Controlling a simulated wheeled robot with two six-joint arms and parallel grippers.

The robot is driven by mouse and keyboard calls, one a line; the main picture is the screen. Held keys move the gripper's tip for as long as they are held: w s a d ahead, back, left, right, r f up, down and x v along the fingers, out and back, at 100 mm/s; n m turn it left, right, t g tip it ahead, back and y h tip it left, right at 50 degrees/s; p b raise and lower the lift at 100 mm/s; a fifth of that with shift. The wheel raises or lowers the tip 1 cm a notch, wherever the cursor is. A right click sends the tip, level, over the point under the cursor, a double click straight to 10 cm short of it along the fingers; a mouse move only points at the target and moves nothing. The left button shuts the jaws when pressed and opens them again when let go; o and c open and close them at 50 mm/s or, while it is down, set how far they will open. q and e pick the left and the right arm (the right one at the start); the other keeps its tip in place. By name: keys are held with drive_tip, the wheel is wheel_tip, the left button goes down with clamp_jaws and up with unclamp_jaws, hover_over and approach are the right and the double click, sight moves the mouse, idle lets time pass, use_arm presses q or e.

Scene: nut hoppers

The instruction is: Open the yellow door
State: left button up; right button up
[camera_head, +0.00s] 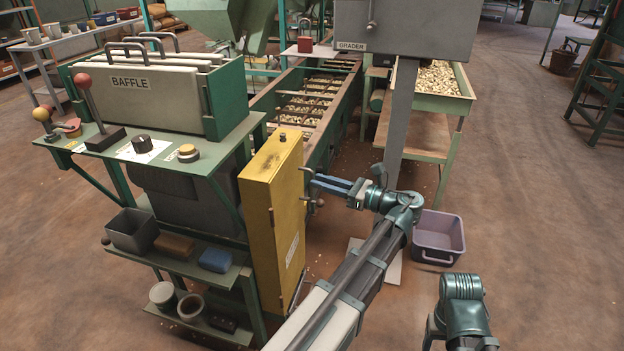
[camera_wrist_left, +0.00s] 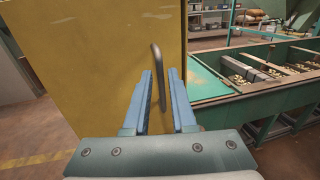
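The yellow door (camera_head: 288,210) is the tall narrow face of a yellow cabinet beside the green baffle stand, and it looks closed. It also fills the left of the left wrist view (camera_wrist_left: 90,60). A thin grey bar handle (camera_wrist_left: 157,62) stands off the door near its right edge. My left gripper (camera_head: 315,181) points at the handle, its blue fingers apart. In the left wrist view the handle shows between the two fingertips (camera_wrist_left: 160,73), with a gap on each side. I cannot tell whether a finger touches it. My right gripper is out of view.
The baffle stand (camera_head: 165,170) with levers and shelves is at left. A green trough of nuts (camera_head: 322,140) runs behind the cabinet. The grader's grey post (camera_head: 399,115) and a purple bin (camera_head: 438,240) are near my left wrist. Open floor (camera_head: 540,220) lies at right.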

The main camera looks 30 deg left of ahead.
sight(312, 199)
use_arm(q)
drive_tip(key=shift+a, duration=1.65)
drive_tip(key=shift+c, duration=0.2)
clamp_jaws()
